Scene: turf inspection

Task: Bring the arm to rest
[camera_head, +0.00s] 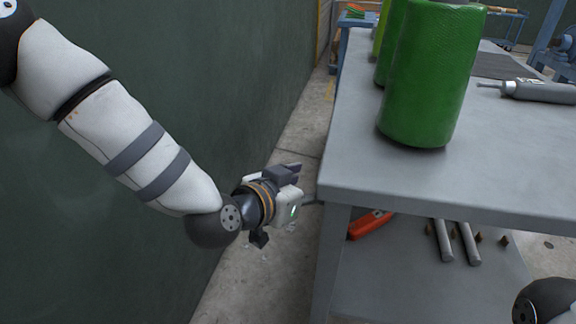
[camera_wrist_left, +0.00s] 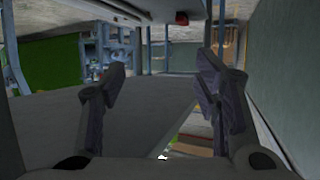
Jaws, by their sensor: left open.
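My left arm (camera_head: 125,125) reaches in from the upper left and slopes down to the right, in front of the dark green wall. My left gripper (camera_head: 302,186) is beside the left edge of the grey workbench, near the height of its top. In the left wrist view its two dark fingers (camera_wrist_left: 162,78) stand wide apart with nothing between them. A dark rounded joint at the lower right of the head view looks like part of my right arm (camera_head: 545,302); the right gripper is out of view.
The grey workbench (camera_head: 350,165) bears large green rolls (camera_head: 430,75) and a grey cylindrical tool (camera_head: 540,90). Its lower shelf (camera_head: 385,285) holds a red-orange tool (camera_head: 371,224) and metal rods (camera_head: 466,243). A dark green wall (camera_head: 215,80) stands left; a narrow floor strip (camera_head: 285,160) lies between.

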